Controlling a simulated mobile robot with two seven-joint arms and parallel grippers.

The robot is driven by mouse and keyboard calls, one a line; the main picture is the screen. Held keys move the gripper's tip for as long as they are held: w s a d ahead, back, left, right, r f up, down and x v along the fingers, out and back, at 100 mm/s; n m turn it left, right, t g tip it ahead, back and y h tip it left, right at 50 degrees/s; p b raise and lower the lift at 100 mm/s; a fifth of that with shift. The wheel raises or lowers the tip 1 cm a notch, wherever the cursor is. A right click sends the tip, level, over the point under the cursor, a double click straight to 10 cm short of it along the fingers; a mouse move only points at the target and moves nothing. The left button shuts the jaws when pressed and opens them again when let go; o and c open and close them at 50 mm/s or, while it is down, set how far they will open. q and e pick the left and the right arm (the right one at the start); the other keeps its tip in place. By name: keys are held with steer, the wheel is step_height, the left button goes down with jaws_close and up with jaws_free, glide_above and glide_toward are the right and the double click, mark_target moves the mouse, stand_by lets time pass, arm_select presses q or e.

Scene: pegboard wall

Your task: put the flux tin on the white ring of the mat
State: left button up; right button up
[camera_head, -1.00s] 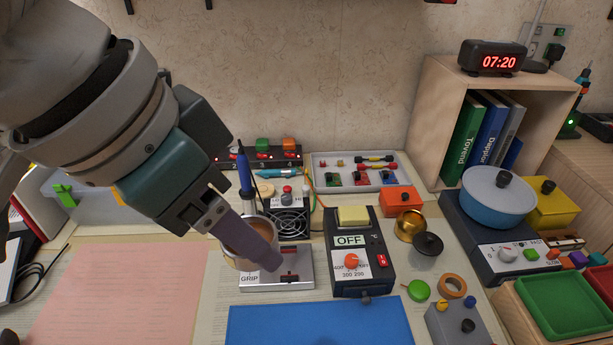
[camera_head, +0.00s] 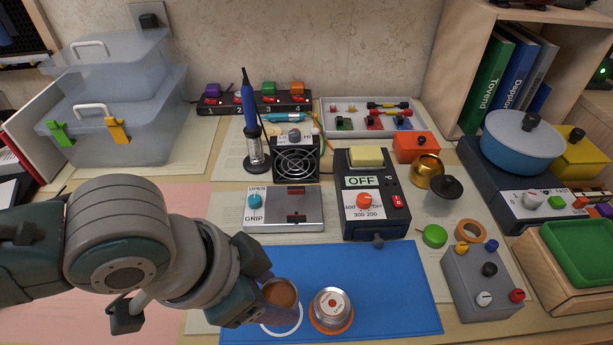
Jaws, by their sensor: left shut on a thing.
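The flux tin (camera_head: 280,292), a small open tin with brown contents, is between the fingers of my left gripper (camera_head: 270,301), which is shut on it. The tin is over the left part of the blue mat (camera_head: 400,275). The white ring (camera_head: 294,328) shows as an arc just below the tin; the gripper and tin hide the rest of it. I cannot tell whether the tin touches the mat. A silver tin with a red-centred lid (camera_head: 331,307) sits on the orange ring (camera_head: 343,329) to the right. My right gripper is not in view.
The silver GRIP plate (camera_head: 305,210) and the black OFF unit (camera_head: 370,190) stand behind the mat. A grey control box (camera_head: 480,285) is at its right, near a green disc (camera_head: 434,236) and an orange tape roll (camera_head: 470,231). The mat's right part is clear.

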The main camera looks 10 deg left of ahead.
arm_select(q)
steer(key=shift+f+b, duration=0.55)
steer(key=shift+f, duration=1.25)
steer(key=shift+f, duration=0.1)
steer(key=shift+f, duration=0.15)
steer(key=o, duration=1.4)
